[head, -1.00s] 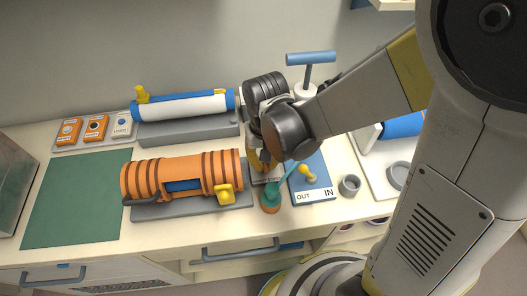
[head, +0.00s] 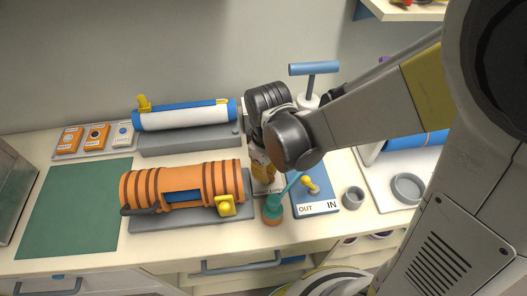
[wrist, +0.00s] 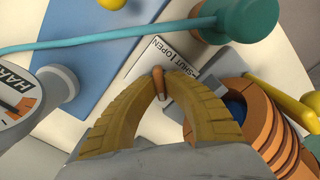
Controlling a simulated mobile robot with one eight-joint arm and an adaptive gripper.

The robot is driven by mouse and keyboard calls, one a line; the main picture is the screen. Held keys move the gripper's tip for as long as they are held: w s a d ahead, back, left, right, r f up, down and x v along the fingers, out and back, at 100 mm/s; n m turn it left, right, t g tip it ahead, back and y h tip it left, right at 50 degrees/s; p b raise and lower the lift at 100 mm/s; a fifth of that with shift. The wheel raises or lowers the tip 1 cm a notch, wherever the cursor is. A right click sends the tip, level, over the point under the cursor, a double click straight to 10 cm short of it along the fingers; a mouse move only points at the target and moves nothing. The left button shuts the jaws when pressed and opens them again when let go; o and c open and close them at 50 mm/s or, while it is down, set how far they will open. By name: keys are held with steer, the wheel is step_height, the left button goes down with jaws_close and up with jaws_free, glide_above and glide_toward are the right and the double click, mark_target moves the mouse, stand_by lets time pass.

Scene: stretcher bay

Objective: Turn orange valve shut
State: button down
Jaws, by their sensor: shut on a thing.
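The orange valve handle (wrist: 158,84) shows in the wrist view as a short, slim orange-brown lever between my fingertips. My gripper (wrist: 158,72) is shut on it, with its two yellow ribbed fingers arched on either side. Beside it lies a white plate marked SHUT and OPEN (wrist: 180,62). The fingers hide part of the plate, and I cannot tell which mark the handle points to. In the head view my gripper (head: 266,178) points down at the counter between the orange cylinder and the blue OUT/IN board, and largely hides the valve.
The orange ribbed cylinder (head: 145,187) lies close on the left. A teal-topped piece (head: 272,207) with a teal tube stands just in front. The blue board (head: 316,199) with a yellow knob is close on the right. A green mat (head: 75,205) lies clear at far left.

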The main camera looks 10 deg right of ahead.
steer(key=n, duration=0.4)
steer(key=shift+n+b, duration=0.3)
steer(key=shift+n, duration=1.5)
steer(key=c, duration=1.5)
jaws_free()
step_height(320, 180, up, 12)
